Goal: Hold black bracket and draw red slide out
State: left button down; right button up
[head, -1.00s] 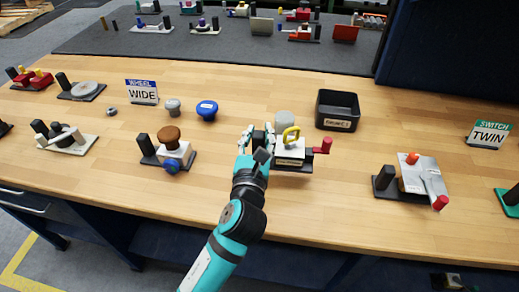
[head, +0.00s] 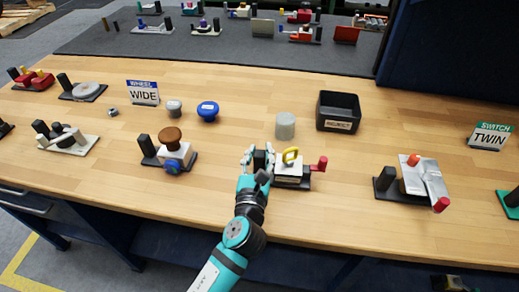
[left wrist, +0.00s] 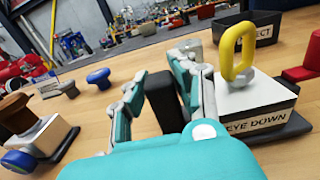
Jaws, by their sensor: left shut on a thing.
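The small valve unit has a white block (head: 289,171) marked "EYE DOWN" in the left wrist view, with a yellow eye ring (head: 290,155) on top. The red slide handle (head: 321,163) sticks out at its right side. The upright black bracket (left wrist: 165,104) stands at the unit's left end, between the fingers of my left gripper (left wrist: 163,92). My left gripper, also in the head view (head: 258,160), is shut on this bracket. In the head view its fingers hide most of the bracket. My right gripper is not in view.
A grey cylinder (head: 285,126) and a black "REJECT" bin (head: 338,127) stand behind the unit. A brown-knobbed unit (head: 171,151) is to the left, and one with a silver plate (head: 424,178) to the right.

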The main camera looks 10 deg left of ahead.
pick_arm(q)
jog(key=shift+f, duration=0.55)
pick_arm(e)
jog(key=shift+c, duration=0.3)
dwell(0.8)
